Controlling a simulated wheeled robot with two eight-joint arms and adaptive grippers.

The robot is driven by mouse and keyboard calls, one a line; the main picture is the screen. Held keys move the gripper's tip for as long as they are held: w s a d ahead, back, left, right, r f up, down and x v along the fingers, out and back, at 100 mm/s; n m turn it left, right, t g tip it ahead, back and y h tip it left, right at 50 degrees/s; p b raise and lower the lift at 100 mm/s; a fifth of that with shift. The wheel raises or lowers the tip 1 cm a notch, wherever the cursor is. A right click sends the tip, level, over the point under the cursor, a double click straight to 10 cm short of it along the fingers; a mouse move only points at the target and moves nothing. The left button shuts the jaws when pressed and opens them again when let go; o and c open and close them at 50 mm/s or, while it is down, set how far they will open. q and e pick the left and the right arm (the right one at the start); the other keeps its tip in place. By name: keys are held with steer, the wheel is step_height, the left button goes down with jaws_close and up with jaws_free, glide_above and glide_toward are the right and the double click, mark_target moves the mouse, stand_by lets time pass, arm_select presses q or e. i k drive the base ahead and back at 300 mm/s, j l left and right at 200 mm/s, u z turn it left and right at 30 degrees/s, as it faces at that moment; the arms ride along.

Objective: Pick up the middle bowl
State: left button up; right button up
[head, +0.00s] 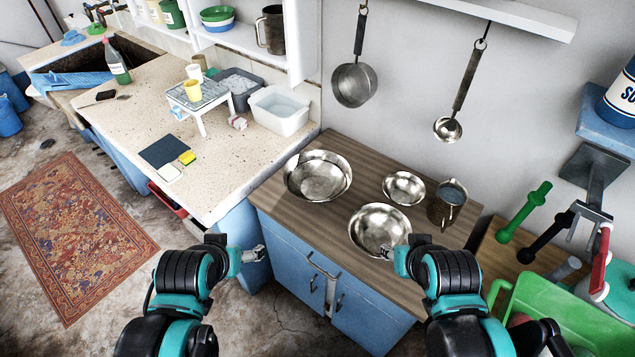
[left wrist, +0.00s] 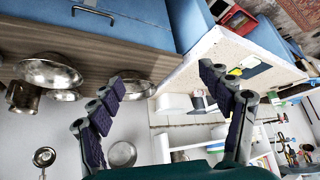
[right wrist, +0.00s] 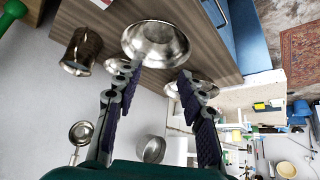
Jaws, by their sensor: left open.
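Three shiny metal bowls stand on the wood-topped cabinet. The wide left bowl (head: 318,177) is by the stone counter, the small bowl (head: 404,188) is at the back right, and the front bowl (head: 379,228) lies between them from left to right. My right gripper (head: 390,254) is at the front bowl's near right rim; contact cannot be told. In the right wrist view its fingers (right wrist: 158,77) are apart and empty, with the front bowl (right wrist: 155,42) beyond the tips. My left gripper (head: 260,254) is open and empty before the cabinet; its fingers show in the left wrist view (left wrist: 162,76).
A metal mug (head: 447,204) stands right of the bowls. A pan (head: 354,86) and ladle (head: 448,129) hang on the wall behind. The stone counter (head: 230,160) at left holds a small white table and tubs. A green bin (head: 560,310) is at lower right.

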mark_target(371, 226)
steer(key=i+j, duration=0.15)
steer(key=j, duration=0.15)
steer(key=i+j, duration=0.3)
steer(key=j, duration=0.25)
steer(key=j+z, duration=0.1)
steer(key=z, duration=0.35)
steer(key=j+z, duration=0.1)
steer(key=z, duration=0.3)
steer(key=i+j+z, duration=0.1)
steer(key=z, duration=0.35)
steer(key=j+z, duration=0.15)
steer(key=z, duration=0.95)
